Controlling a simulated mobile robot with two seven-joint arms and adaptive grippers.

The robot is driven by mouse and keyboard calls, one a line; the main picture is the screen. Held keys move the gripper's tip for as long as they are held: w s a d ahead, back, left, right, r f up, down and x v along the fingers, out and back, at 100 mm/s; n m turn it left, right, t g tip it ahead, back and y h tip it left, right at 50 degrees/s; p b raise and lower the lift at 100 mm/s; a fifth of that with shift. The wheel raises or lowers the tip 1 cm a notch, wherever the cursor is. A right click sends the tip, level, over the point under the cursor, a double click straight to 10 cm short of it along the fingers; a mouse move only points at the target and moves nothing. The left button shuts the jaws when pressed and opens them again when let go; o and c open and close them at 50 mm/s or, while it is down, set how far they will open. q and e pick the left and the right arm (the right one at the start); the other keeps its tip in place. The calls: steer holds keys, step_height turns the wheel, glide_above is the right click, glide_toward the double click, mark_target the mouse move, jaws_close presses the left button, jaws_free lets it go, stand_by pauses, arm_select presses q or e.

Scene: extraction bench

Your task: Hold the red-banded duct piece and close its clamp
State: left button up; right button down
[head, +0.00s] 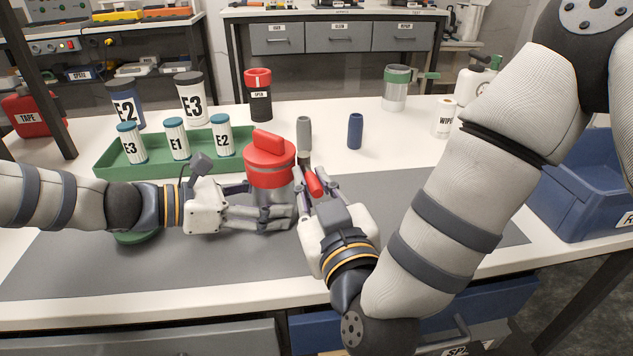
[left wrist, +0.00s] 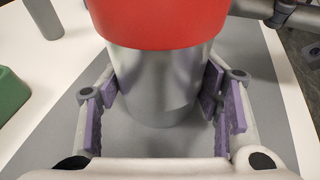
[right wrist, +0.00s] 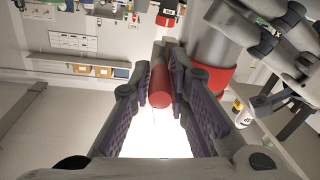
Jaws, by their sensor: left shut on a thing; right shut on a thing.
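The red-banded duct piece (head: 270,176) stands upright on the grey mat, with a wide red band and a red bar on top. Its grey lower body (left wrist: 160,85) shows in the left wrist view. My left gripper (head: 272,217) is shut around that grey body, below the red band, a finger on each side. My right gripper (head: 316,187) is shut on the red clamp lever (head: 313,182), just right of the duct piece. The lever (right wrist: 162,88) shows between the pads in the right wrist view. The clamp's joint is mostly hidden.
A green tray (head: 104,172) with several labelled cylinders stands at the back left. A grey cylinder (head: 304,133) stands close behind the right gripper, a blue one (head: 355,131) beyond it. A blue bin (head: 582,190) is at the right.

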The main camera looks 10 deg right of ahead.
stand_by(0.4)
steer(key=c, duration=1.5)
jaws_free()
